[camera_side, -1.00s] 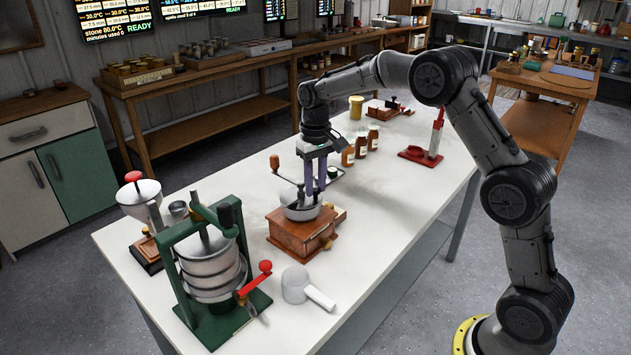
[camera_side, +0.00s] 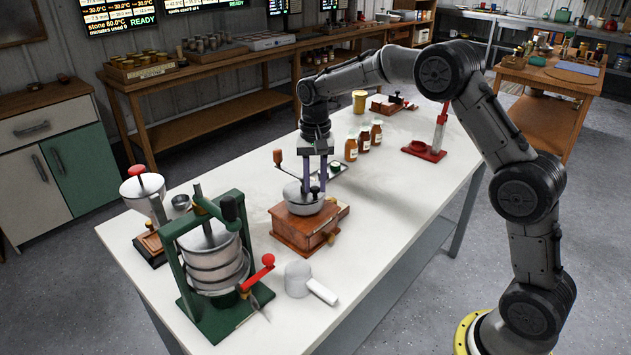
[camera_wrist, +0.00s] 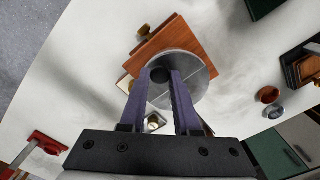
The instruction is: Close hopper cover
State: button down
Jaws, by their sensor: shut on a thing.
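The wooden coffee grinder (camera_side: 305,230) stands on the white table, with a round grey metal hopper (camera_side: 298,205) on top. In the wrist view, the hopper cover (camera_wrist: 198,75) is a grey disc with a line across it, lying over the hopper mouth. My gripper (camera_side: 314,186) points down over the hopper. Its purple fingers are shut on the small dark knob (camera_wrist: 158,75) of the cover. From the side the cover looks down on the hopper. The fingers hide part of its rim, so I cannot tell whether it sits fully flush.
A green press (camera_side: 215,265) with a red-handled crank stands at the front left. A white scoop (camera_side: 300,280) lies before the grinder. The grinder's crank handle (camera_side: 278,157) rises behind. Several jars (camera_side: 363,142) and a red stand (camera_side: 425,152) are farther back.

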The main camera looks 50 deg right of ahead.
aim_at(315, 188)
jog(key=c, duration=0.6)
grip_release()
jog(key=shift+c, duration=0.2)
jog(key=shift+r, duration=0.15)
notch_tip(315, 188, up, 14)
jog(key=shift+f, duration=0.2)
